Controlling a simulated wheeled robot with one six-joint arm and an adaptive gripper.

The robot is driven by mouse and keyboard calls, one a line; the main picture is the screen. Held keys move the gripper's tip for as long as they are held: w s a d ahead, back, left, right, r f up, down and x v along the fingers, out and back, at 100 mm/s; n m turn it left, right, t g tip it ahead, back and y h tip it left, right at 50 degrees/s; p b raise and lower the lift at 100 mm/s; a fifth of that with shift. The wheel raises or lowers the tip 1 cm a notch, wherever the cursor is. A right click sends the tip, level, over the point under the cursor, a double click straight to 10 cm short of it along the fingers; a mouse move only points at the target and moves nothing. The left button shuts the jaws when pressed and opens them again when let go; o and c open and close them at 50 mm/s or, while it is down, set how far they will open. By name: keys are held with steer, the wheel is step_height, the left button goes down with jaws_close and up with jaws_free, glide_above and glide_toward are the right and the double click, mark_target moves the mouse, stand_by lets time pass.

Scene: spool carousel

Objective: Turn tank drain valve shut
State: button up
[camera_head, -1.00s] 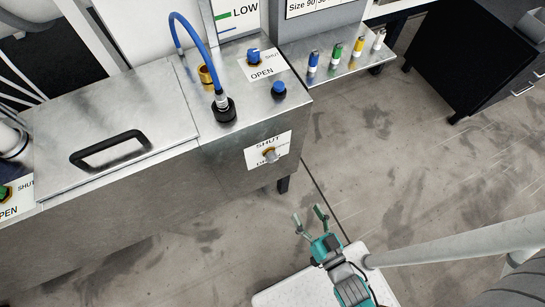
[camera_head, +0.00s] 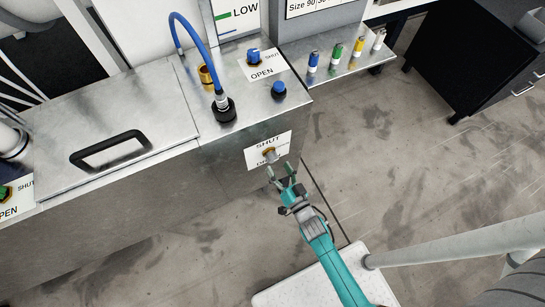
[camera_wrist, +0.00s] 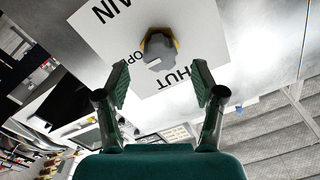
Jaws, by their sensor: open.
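The valve knob (camera_head: 270,154), grey with a yellow-brown base, sits on a white label (camera_head: 280,143) reading SHUT at the top, on the front face of the metal tank (camera_head: 215,172). The label's lower word is partly hidden. In the wrist view the knob (camera_wrist: 159,49) appears ahead, between the fingers' lines, with OPE and HUT partly readable upside down around it. My gripper (camera_head: 280,172) is open just below and in front of the knob, apart from it. In the wrist view my gripper (camera_wrist: 160,86) shows two spread green finger pads with nothing between them.
On the tank top are a blue knob (camera_head: 254,55) by a SHUT/OPEN label, a blue button (camera_head: 279,89), a blue hose (camera_head: 195,35) and a black-handled lid (camera_head: 110,150). A green valve (camera_head: 5,192) sits far left. Coloured cylinders (camera_head: 337,53) stand on a shelf.

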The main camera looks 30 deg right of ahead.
mark_target(274, 160)
steer(key=shift+w+a, duration=0.1)
steer(key=shift+w, duration=2.5)
steer(key=c, duration=1.1)
